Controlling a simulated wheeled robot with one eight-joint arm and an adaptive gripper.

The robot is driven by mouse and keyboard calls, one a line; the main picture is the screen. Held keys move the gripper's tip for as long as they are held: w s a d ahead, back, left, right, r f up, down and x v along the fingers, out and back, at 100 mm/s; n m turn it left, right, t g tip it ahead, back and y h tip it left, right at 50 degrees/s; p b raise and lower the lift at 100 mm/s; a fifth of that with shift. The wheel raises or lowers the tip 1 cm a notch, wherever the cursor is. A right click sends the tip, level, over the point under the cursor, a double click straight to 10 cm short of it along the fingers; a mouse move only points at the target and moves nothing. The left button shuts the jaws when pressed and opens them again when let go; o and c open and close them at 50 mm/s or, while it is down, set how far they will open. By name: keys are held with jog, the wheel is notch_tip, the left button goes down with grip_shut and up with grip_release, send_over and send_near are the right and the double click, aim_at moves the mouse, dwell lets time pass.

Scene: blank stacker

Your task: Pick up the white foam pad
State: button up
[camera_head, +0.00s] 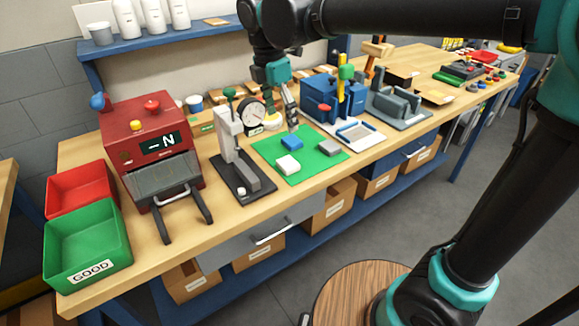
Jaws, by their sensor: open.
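The white foam pad (288,164) lies on the left part of a green mat (300,175) on the workbench. A blue block (292,143) lies behind it and a grey block (329,147) lies to its right on the same mat. My gripper (292,122) hangs above the back of the mat, pointing down near the blue block. It is open and apart from the white pad. Its fingertips are small in the picture, so their exact gap to the blue block is hard to tell.
A dial gauge stand (239,165) rises left of the mat. A blue vise-like fixture (335,100) stands to the right. A red machine (150,145), a red bin (80,190) and a green "GOOD" bin (88,245) occupy the left. A shelf (170,42) hangs behind.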

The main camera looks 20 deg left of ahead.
send_over(288, 162)
jog(key=f, duration=1)
jog(key=shift+s+a, duration=0.1)
jog(key=shift+s, duration=0.3)
jog(key=shift+w+f, duration=0.15)
jog(key=shift+f, duration=1.2)
jog(key=shift+w+f, duration=0.15)
jog(key=shift+f, duration=1.15)
jog(key=shift+c, duration=0.6)
jog(key=c, duration=0.7)
